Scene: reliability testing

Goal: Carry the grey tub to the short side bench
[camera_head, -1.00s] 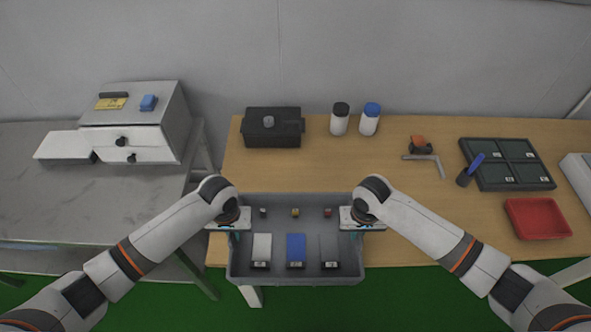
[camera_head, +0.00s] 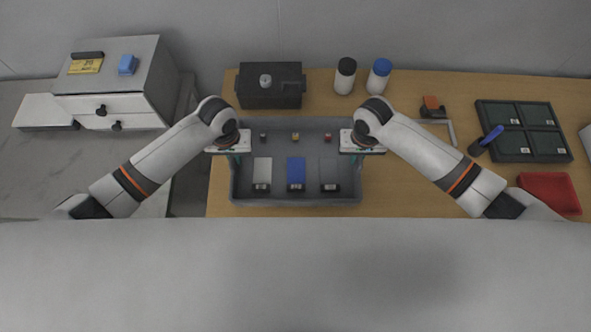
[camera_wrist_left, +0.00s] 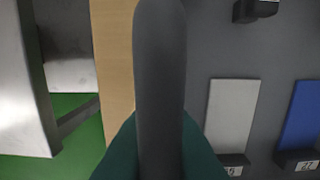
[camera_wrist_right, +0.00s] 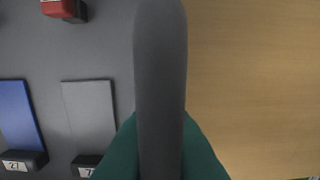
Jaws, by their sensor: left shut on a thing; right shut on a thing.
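The grey tub (camera_head: 296,202) is in the middle of the head view, level, over the wooden table. Inside are a light grey, a blue and a dark grey panel with label blocks, and three small pieces in a row behind them. My left gripper (camera_head: 236,157) is shut on the tub's left wall, and my right gripper (camera_head: 350,157) is shut on its right wall. In the wrist views the fingers straddle the dark rim. The grey metal bench (camera_head: 30,180) is at the left. Whether the tub touches the table cannot be told.
A black box (camera_head: 268,92) stands close behind the tub. Two white bottles (camera_head: 345,78) are to its right. A dark tray (camera_head: 525,132) and a red tray (camera_head: 551,190) lie farther right. A metal cabinet (camera_head: 125,85) stands on the metal bench. The wooden table's front edge is hidden.

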